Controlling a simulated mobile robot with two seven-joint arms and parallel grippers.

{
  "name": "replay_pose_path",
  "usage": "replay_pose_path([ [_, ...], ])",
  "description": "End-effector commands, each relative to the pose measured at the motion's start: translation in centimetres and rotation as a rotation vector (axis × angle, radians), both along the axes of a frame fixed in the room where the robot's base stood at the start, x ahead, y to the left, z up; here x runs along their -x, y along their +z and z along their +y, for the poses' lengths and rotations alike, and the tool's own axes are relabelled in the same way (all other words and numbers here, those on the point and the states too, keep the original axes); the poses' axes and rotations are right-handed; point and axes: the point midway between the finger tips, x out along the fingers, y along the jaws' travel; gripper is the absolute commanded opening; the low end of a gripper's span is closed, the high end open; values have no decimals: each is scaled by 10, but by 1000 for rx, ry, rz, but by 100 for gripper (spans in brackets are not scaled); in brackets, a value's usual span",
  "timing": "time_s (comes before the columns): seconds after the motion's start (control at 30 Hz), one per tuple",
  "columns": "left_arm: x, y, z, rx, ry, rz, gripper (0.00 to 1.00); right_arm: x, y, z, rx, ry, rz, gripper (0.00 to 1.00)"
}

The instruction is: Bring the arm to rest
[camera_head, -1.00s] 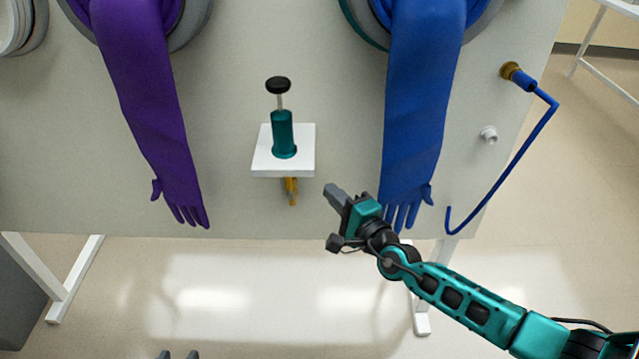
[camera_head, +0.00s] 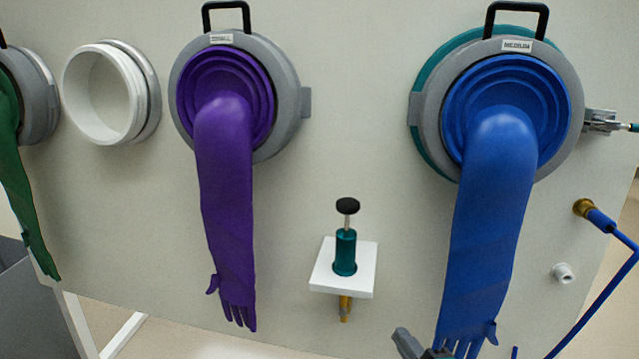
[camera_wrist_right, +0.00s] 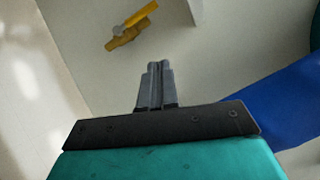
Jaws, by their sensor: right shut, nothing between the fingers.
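My right gripper (camera_head: 408,344) shows at the bottom edge of the head view, just left of the blue glove's fingers and below the white shelf. Most of it and its arm are cut off by the frame. In the right wrist view its two grey fingers (camera_wrist_right: 155,82) are together with nothing between them. A yellow valve (camera_wrist_right: 132,25) lies beyond the fingertips, apart from them. My left gripper is not in view.
A blue glove (camera_head: 490,220) hangs close beside the right gripper. A purple glove (camera_head: 227,200) and a green glove (camera_head: 20,190) hang farther left. A white shelf (camera_head: 325,283) bears a teal pump (camera_head: 345,253). A blue hose (camera_head: 608,290) hangs at the right.

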Motion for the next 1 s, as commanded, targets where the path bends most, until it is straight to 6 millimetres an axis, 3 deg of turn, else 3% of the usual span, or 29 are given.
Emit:
replay_pose_path([
  [0.3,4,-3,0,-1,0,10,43,50,-41,-6,-1409,-362,444,0],
  [0.6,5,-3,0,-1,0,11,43,114,-76,-1,-2854,-843,595,0],
  [0.63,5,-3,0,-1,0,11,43,120,-78,0,2925,873,-570,0],
  [0.8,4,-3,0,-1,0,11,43,148,-84,5,2316,721,-272,0],
  [0.9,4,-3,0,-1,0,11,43,158,-85,7,2090,659,-170,0],
  [1.0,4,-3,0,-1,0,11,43,163,-85,8,1969,623,-117,0],
])
